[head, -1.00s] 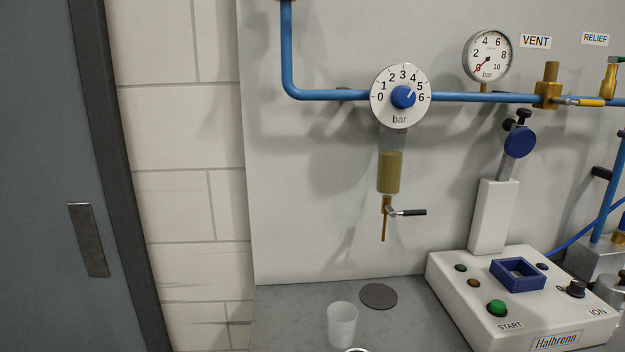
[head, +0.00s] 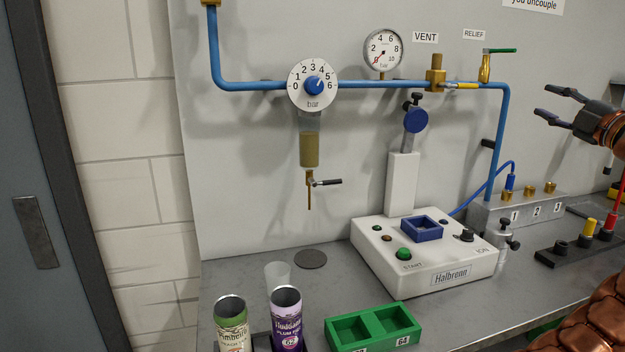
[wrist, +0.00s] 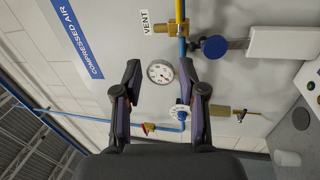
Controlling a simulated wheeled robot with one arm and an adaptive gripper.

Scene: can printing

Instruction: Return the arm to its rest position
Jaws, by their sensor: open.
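My gripper (head: 549,107) is at the right side of the head view, raised in front of the wall panel, with its two dark fingers spread apart. Nothing is between the fingers. In the wrist view my gripper (wrist: 163,100) is also open and empty, with the pressure gauge (wrist: 160,71) showing in the gap behind it. Part of my copper-coloured arm shows at the lower right of the head view.
Two cans, one green (head: 232,322) and one purple (head: 287,325), stand at the front beside a green two-pocket tray (head: 375,324). A blue pipe (head: 500,140) and a black rack (head: 575,250) are near my gripper.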

